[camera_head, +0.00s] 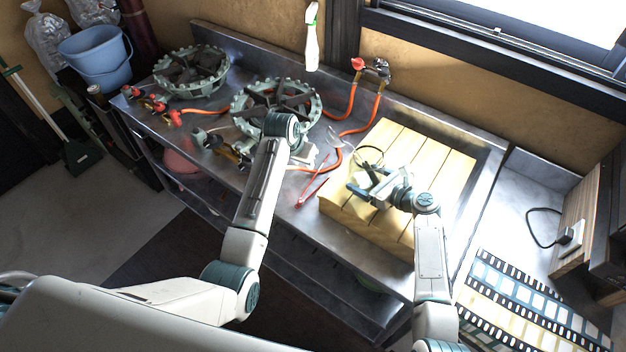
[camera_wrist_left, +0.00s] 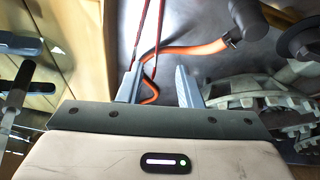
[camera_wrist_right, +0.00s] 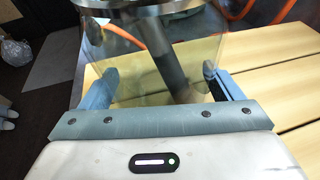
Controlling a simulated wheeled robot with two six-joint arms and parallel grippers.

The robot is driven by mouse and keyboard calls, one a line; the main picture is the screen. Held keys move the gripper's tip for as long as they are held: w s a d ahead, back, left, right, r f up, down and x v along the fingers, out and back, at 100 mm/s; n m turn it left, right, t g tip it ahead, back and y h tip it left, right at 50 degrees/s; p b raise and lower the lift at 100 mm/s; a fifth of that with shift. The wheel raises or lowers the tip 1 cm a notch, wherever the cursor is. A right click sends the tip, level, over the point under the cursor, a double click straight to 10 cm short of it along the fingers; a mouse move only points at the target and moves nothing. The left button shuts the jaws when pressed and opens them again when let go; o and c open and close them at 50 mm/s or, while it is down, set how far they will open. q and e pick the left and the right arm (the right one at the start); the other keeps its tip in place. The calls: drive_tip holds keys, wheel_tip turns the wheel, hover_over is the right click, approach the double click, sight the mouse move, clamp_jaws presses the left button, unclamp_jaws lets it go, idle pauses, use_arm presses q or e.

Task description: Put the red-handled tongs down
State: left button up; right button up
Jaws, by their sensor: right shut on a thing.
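The red-handled tongs (camera_head: 312,188) lie on the steel counter (camera_head: 225,185), left of the wooden slatted board. My left gripper (camera_head: 306,160) is just behind them, over the counter. In the left wrist view, its two fingers (camera_wrist_left: 160,88) are apart with nothing between them. The red handles (camera_wrist_left: 150,28) show beyond the fingertips, beside an orange hose; they look apart from the fingers. My right gripper (camera_head: 368,187) is over the board. In the right wrist view, its fingers (camera_wrist_right: 163,88) are shut on a clear glass vessel (camera_wrist_right: 130,62) with a dark rod inside.
The slatted board (camera_head: 448,165) fills the counter's right part. Two green burner rings (camera_head: 262,92) and orange hoses (camera_head: 352,100) occupy the back and left. Bare steel shows in front of the tongs. A spray bottle (camera_head: 312,40) is at the back wall.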

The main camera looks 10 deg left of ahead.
use_arm(q)
drive_tip(key=shift+m, duration=0.8)
drive_tip(key=x, duration=0.6)
drive_tip(key=shift+f, duration=0.2)
drive_tip(key=x, duration=0.4)
drive_tip(key=shift+s, duration=0.25)
drive_tip(key=shift+x, duration=0.85)
clamp_jaws()
